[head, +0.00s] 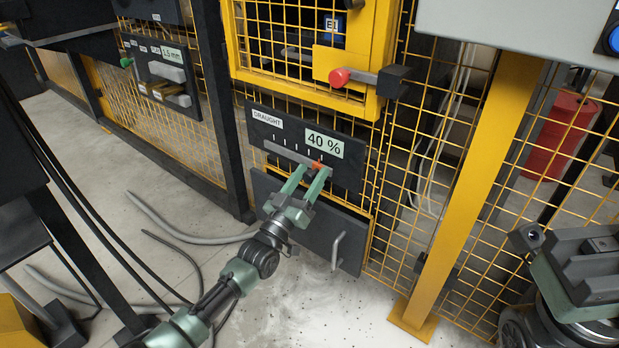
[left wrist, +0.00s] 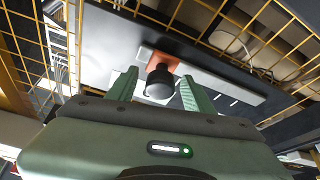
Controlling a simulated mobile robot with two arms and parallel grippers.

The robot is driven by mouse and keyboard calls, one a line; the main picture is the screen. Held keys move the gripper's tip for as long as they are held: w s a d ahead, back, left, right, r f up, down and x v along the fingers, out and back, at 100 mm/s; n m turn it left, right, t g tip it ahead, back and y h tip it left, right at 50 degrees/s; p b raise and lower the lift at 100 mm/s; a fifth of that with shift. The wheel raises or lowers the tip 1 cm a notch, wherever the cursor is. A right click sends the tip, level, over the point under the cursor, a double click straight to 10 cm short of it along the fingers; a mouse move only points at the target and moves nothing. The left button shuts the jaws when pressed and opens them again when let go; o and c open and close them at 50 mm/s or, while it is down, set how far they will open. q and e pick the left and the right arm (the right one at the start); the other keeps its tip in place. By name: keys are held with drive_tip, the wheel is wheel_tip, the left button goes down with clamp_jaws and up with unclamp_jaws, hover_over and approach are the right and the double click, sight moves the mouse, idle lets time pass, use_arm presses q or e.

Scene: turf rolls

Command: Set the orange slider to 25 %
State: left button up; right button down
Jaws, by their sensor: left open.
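The orange slider (head: 319,164) sits toward the right end of a grey track on the dark DRAUGHT panel (head: 345,178). The panel's display (head: 324,143) reads 40 %. My left gripper (head: 307,173) is open, with its green fingers reaching up to the slider. In the left wrist view the orange slider (left wrist: 147,54) carries a dark round knob (left wrist: 160,82), which lies between the two spread fingers with gaps at both sides. Part of my right arm's end (head: 585,265) shows at the right edge; its fingers cannot be made out.
A dark plate with a grey handle (head: 338,250) hangs below the panel. A yellow-framed door with a red knob (head: 339,77) is above it. Yellow mesh fence and a yellow post (head: 470,180) stand to the right. Grey hoses (head: 190,235) lie on the floor at left.

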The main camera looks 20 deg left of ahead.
use_arm(q)
clamp_jaws()
drive_tip(key=shift+a, duration=0.1)
idle(1.2)
